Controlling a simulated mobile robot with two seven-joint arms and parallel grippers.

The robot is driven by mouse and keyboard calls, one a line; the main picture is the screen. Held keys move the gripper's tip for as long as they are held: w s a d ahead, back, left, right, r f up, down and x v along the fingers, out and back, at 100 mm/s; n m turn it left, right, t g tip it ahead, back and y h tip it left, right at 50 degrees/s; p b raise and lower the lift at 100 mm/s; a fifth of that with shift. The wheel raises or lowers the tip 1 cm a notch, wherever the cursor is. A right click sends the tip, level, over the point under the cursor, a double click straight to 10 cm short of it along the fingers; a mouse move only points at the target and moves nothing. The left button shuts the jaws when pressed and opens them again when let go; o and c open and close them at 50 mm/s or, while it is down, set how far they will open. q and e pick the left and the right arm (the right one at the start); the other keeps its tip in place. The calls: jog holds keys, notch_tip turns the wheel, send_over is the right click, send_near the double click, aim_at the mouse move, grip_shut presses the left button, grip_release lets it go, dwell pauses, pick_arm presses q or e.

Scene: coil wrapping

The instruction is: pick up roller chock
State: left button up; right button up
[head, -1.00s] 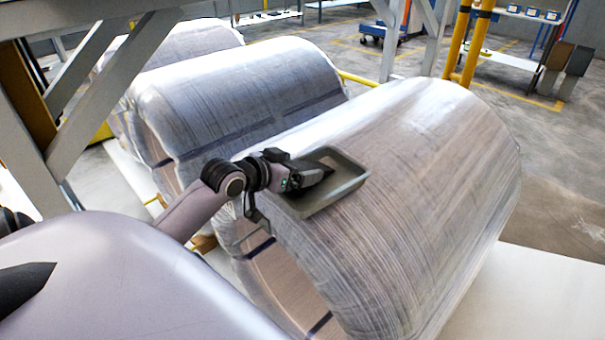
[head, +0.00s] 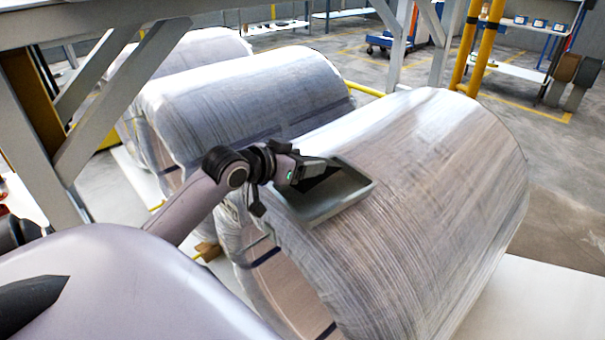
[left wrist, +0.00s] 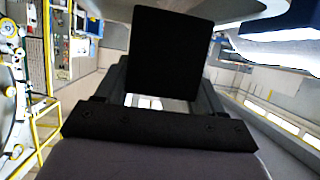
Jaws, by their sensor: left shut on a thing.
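My left gripper (head: 325,172) is shut on the rim of a shallow grey-green tray (head: 345,210) with raised edges. The tray is tilted and shows in front of the nearest wrapped coil (head: 430,180); I cannot tell whether it touches the coil. In the left wrist view a dark square plate (left wrist: 172,50) and a black bar fill the middle and hide most of the grip. A small brown block (head: 208,250) lies low beside the near coil; I cannot tell whether it is a roller chock. My right gripper is not in view.
More wrapped coils (head: 245,95) lie behind the near one. Grey steel frame beams (head: 110,105) cross at the left. Yellow posts (head: 478,45) and a shelf with small blue items stand at the back right. The floor (head: 565,165) at the right is clear.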

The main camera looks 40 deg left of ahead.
pick_arm(q)
notch_tip(320, 180, up, 16)
dwell(0.4)
